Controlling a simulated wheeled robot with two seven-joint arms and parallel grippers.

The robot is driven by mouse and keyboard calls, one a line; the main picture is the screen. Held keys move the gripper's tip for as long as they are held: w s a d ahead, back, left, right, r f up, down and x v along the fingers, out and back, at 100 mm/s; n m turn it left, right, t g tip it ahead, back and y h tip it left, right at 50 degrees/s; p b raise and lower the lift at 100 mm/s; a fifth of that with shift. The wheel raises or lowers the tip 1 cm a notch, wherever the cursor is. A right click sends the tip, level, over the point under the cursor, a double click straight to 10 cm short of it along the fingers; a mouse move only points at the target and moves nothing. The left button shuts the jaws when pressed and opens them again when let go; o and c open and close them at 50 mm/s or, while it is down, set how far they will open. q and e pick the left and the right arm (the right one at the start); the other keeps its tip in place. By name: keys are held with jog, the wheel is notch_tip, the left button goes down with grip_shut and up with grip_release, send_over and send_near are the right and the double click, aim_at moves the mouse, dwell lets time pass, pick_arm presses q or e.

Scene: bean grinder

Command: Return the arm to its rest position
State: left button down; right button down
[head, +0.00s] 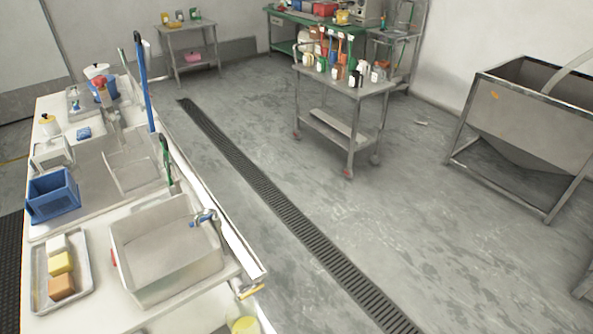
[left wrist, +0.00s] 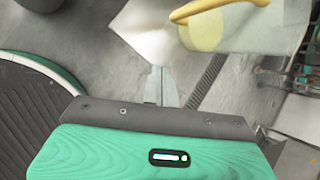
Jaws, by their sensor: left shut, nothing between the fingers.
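My left gripper (left wrist: 162,88) shows in the left wrist view. Its two fingers are together with nothing between them. It hangs over the grey floor, near a white surface with a yellow rounded item (left wrist: 203,30) and a yellow handle above it in the picture. Neither gripper nor arm shows in the head view. My right gripper is in neither view.
In the head view a long white table (head: 95,222) on the left carries a metal basin (head: 165,255), a blue crate (head: 53,195) and a tray (head: 38,262). A metal cart (head: 345,80) and a steel trough (head: 525,115) stand beyond. Open floor with a drain grate (head: 285,208) lies between.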

pick_arm(q)
jog(key=s+a+f+n+g+h, duration=0.1)
jog(key=s+a+f+n, duration=0.3)
jog(key=s, duration=0.6)
jog(key=s+a+f+n+g+h, duration=0.1)
jog(key=s+a+f+n+g, duration=0.2)
jog(key=s+f+n, duration=0.5)
jog(key=s+a+f+n+g+h, duration=0.1)
jog(key=s+a+f+n, duration=0.5)
jog(key=s, duration=0.7)
jog(key=shift+f+n+g, duration=0.15)
jog(key=shift+n+g, duration=0.25)
jog(key=shift+n, duration=0.1)
jog(key=shift+a, duration=0.1)
